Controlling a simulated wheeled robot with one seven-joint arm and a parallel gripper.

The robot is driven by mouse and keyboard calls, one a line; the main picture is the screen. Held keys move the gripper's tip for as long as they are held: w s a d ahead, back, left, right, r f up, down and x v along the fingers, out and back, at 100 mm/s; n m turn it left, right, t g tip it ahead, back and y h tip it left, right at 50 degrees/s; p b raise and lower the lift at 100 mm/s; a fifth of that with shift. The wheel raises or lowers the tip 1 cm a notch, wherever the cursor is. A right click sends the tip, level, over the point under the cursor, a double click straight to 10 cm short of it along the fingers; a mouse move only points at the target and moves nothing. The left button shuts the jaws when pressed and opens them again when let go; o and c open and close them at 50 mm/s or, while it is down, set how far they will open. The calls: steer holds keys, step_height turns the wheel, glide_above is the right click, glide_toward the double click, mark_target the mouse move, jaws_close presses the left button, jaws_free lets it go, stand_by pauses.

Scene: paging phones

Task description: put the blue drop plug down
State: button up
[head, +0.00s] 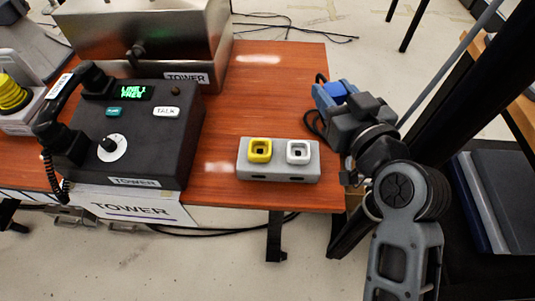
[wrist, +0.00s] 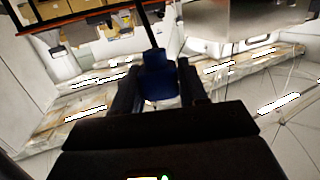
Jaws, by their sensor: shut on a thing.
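The blue drop plug (wrist: 157,72) is between the two dark fingers of my gripper (wrist: 160,90) in the wrist view, with a dark cord running up from it. In the head view the blue plug (head: 334,91) shows at the end of my gripper (head: 338,98), at the table's right edge. My gripper is shut on it. The picture does not clearly show whether the plug touches the table. A grey block (head: 278,172) with a yellow socket (head: 260,150) and a white socket (head: 298,151) sits to the left of and nearer than my gripper.
A black TOWER phone (head: 150,130) with a handset stands left on the wooden table (head: 225,195). A metal TOWER box (head: 150,40) is behind it. A dark cable (head: 316,122) loops beside my gripper. The tabletop behind the grey block is clear.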

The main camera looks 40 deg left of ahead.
steer(key=s+a, duration=0.2)
steer(key=p, duration=0.3)
glide_above(260, 151)
steer(key=shift+n+g+y, duration=0.3)
step_height(260, 151, down, 6)
steer(key=shift+r, duration=0.1)
steer(key=shift+f+b, duration=0.5)
steer(key=shift+f, duration=1.65)
steer(key=shift+f+b, duration=0.25)
steer(key=shift+b, duration=0.05)
steer(key=o, duration=1.1)
steer(key=shift+c, duration=0.2)
